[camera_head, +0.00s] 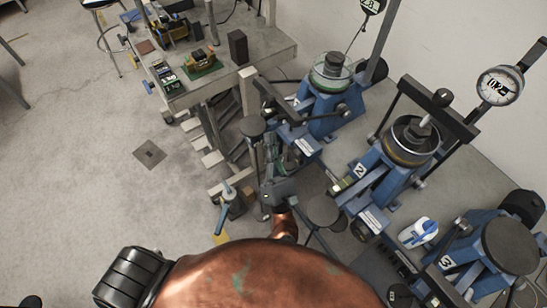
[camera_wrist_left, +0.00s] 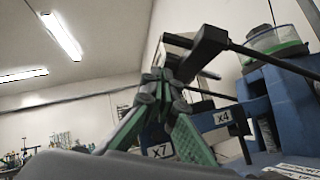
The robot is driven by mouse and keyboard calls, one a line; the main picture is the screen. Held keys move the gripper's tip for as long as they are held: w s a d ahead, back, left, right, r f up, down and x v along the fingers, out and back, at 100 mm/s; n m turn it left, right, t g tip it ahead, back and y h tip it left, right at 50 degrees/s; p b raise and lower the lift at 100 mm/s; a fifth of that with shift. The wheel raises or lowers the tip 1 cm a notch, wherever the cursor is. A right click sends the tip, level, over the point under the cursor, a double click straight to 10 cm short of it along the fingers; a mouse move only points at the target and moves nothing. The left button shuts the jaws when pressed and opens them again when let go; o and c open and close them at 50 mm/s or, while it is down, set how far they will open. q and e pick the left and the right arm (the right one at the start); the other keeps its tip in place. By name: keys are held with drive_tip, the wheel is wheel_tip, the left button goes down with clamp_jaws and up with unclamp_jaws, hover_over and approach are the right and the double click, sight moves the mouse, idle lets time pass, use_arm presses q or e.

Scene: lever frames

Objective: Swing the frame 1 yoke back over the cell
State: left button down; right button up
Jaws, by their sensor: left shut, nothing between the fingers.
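Frame 1 is the blue stand (camera_head: 332,118) at the back, with a glass cell with a green rim (camera_head: 331,74) on it. Its black yoke (camera_head: 283,105) sticks out to the left of the cell, not over it. In the left wrist view the yoke's dark bar and block (camera_wrist_left: 207,48) are close beyond my fingers, and the green-rimmed cell (camera_wrist_left: 276,42) is at upper right. My left gripper (camera_head: 275,148) is shut and empty, just below the yoke in the head view. Its green fingers (camera_wrist_left: 163,82) converge beside the bar; I cannot tell whether they touch it. My right gripper is not in view.
Frame 2 (camera_head: 375,185) has its black yoke (camera_head: 437,108) across its cell. Frame 3 (camera_head: 470,265) is at lower right. A workbench (camera_head: 262,52) with small items is at upper left. The floor at left is clear.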

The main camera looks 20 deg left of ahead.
use_arm(q)
drive_tip(key=shift+w+d+r, duration=0.15)
drive_tip(key=shift+w+r, duration=0.05)
drive_tip(key=shift+r, duration=0.35)
drive_tip(key=shift+w+d+r, duration=0.2)
drive_tip(key=shift+w+r, duration=0.05)
drive_tip(key=shift+r, duration=0.25)
drive_tip(key=shift+w+d+r, duration=0.15)
drive_tip(key=shift+w+r, duration=0.05)
drive_tip(key=shift+r, duration=0.35)
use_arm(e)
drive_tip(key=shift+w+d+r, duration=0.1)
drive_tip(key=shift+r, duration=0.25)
use_arm(q)
drive_tip(key=shift+r+p, duration=0.1)
drive_tip(key=shift+p, duration=0.3)
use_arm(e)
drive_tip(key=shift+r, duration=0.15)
